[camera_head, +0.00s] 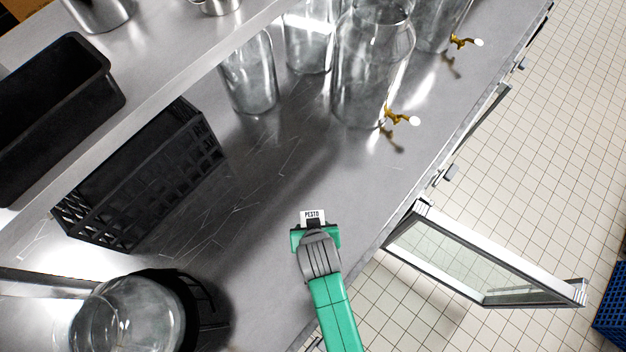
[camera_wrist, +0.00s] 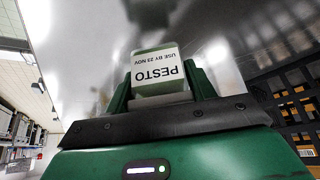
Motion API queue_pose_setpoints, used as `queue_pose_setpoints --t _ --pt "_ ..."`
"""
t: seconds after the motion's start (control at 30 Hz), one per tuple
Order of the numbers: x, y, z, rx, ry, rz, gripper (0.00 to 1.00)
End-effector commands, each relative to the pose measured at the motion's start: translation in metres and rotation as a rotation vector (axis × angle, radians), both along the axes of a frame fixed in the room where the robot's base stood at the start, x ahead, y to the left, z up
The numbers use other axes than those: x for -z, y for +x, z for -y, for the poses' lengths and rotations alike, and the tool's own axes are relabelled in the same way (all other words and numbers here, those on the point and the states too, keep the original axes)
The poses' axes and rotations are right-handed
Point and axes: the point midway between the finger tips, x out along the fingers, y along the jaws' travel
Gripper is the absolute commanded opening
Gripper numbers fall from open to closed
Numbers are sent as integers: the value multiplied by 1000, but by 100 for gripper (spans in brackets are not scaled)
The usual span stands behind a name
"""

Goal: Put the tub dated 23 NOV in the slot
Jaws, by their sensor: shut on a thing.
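A small tub (camera_wrist: 160,72) with a white label reading "PESTO" and "USE BY 23 NOV" is between my gripper's green fingers in the wrist view. Its label appears upside down there. In the head view the tub's white "PESTO" label (camera_head: 312,214) shows just beyond my gripper (camera_head: 315,231). My gripper is shut on this tub, over the front part of the steel counter (camera_head: 270,200). I cannot tell how high above the counter it is. I cannot make out the slot in either view.
A black basket (camera_head: 150,175) stands left on the counter. Glass dispensers (camera_head: 370,70) with brass taps (camera_head: 398,117) stand at the back. A round glass vessel (camera_head: 130,315) is at lower left. A glass door (camera_head: 480,260) stands open over the tiled floor. The counter's middle is clear.

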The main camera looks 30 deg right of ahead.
Motion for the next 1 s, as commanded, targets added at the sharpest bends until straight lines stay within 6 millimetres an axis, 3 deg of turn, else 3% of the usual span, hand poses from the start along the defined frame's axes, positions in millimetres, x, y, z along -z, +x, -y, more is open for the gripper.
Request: queue_pose_setpoints --t 0.17,0.53,0.57,0.67,1.0 --pt "30 -1 0 1 0 -1 27" --pt "37 -1 0 0 0 1 27" --pt "37 -1 0 0 0 0 56" --pt "36 -1 0 0 0 0 76" --pt "30 -3 -1 0 0 1 76"
